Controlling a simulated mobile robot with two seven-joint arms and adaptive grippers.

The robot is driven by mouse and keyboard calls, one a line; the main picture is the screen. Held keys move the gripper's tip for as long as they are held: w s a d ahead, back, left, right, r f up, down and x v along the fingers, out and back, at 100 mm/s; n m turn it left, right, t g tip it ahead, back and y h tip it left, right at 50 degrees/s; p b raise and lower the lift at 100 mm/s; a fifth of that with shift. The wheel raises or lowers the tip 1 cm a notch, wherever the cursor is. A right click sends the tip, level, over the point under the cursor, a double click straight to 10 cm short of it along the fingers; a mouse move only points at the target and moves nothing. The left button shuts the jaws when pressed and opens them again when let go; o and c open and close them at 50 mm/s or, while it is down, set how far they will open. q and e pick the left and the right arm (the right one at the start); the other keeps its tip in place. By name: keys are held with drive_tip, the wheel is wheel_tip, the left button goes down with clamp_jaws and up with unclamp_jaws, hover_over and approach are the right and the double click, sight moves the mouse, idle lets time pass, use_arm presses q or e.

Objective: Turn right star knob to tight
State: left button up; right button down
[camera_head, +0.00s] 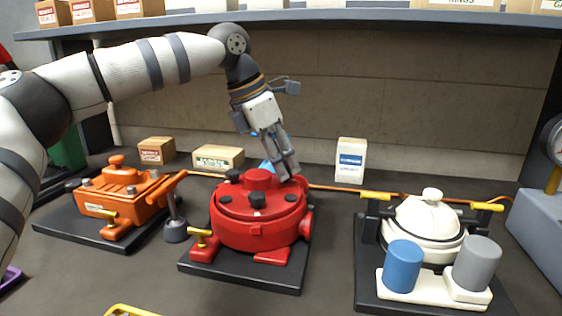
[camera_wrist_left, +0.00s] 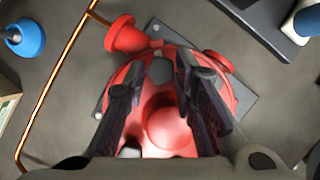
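The red round motor (camera_head: 258,226) stands on a dark base plate in the middle of the table in the head view. Black knobs show on its lid: a front one (camera_head: 257,198) and a back-left one (camera_head: 233,175). The right star knob is hidden behind the fingers in the head view. My left gripper (camera_head: 288,172) points down at the right side of the lid. In the left wrist view a dark angular knob (camera_wrist_left: 160,71) lies between the spread fingertips of my left gripper (camera_wrist_left: 158,75); contact cannot be told. My right gripper is out of view.
An orange motor (camera_head: 120,190) stands left, a cream motor (camera_head: 425,222) with blue and grey cylinders right. Small boxes (camera_head: 351,160) stand behind. A shelf (camera_head: 330,17) crosses above.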

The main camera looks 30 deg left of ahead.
use_arm(q)
drive_tip(key=shift+r, duration=0.1)
drive_tip(key=shift+s+r, duration=0.1)
drive_tip(key=v, duration=1.2)
